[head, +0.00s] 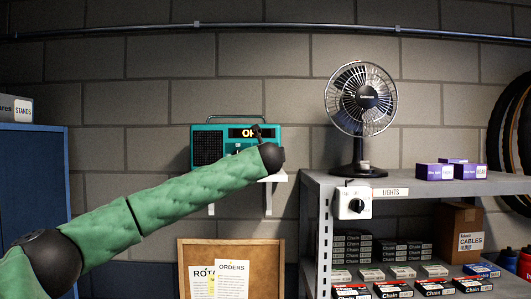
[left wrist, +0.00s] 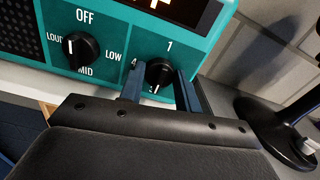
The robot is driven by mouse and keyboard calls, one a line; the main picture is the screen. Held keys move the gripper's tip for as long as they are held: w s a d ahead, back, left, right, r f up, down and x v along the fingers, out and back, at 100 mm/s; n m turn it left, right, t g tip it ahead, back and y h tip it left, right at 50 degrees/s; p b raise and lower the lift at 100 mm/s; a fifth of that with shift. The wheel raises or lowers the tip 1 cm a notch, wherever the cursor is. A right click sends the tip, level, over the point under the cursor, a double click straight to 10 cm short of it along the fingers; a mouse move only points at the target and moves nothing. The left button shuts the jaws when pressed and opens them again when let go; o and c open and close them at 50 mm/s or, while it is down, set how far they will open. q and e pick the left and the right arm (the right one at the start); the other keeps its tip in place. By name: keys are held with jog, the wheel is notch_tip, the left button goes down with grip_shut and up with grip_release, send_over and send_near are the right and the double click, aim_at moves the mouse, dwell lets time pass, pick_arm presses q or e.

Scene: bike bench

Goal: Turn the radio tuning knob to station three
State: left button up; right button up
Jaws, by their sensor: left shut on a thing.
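The teal radio (head: 204,148) stands on a small wall shelf, and its lit display is partly covered by my arm. In the left wrist view, the black tuning knob (left wrist: 159,72) is on the front of the radio (left wrist: 115,18), with a 1 above it and a 4 at its left. My left gripper (left wrist: 160,84) is shut on this knob, one blue finger on each side. A small white mark shows at the knob's lower edge; I cannot tell if it is a pointer or a number. My right gripper is not in view.
A second black knob (left wrist: 81,49), marked OFF, LOW, MID and LOUD, sits left of the tuning knob. A fan (head: 361,100) stands on the metal shelf unit (head: 420,188) at right, with a lights switch box (head: 351,200) on its front. A notice board (head: 268,252) is below the radio.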

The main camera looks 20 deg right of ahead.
pick_arm(q)
jog(key=shift+r+m+p, duration=0.1)
jog(key=shift+m+p, duration=0.35)
jog(key=shift+m, duration=0.65)
jog(key=o, duration=1)
jog(key=shift+c, duration=0.2)
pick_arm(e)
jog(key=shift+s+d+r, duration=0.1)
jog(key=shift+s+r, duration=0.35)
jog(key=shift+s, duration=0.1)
pick_arm(q)
jog(key=b+v, duration=0.4)
jog(key=v, duration=0.3)
jog(key=shift+s+b, duration=0.35)
jog(key=shift+b, duration=0.05)
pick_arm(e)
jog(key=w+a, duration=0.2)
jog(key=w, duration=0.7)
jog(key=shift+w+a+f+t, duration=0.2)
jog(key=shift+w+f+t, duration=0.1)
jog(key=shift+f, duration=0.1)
